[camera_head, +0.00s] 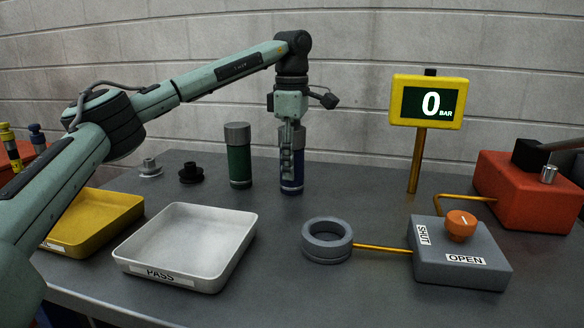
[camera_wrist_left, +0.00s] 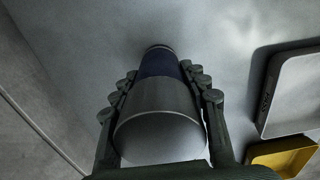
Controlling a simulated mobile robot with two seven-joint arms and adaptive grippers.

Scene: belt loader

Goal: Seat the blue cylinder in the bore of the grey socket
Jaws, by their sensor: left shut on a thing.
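The blue cylinder (camera_head: 292,184) stands upright on the grey table toward the back, partly hidden behind my left gripper (camera_head: 291,160). The gripper points straight down and is shut on the cylinder. In the left wrist view, the fingers of my left gripper (camera_wrist_left: 162,110) lie along both sides of the cylinder's grey cap, with the blue body (camera_wrist_left: 158,65) beyond it. The grey socket (camera_head: 327,241) is a ring with an open bore, lying on the table in front and to the right of the cylinder. The bore looks empty. My right gripper is not in view.
A green cylinder (camera_head: 238,157) stands just left of my gripper. A white PASS tray (camera_head: 220,275) and a yellow tray (camera_head: 130,215) lie front left. A brass pipe joins the socket to a grey valve box (camera_head: 480,267). A gauge (camera_head: 430,101) reads 0 BAR. A red pump (camera_head: 520,200) stands right.

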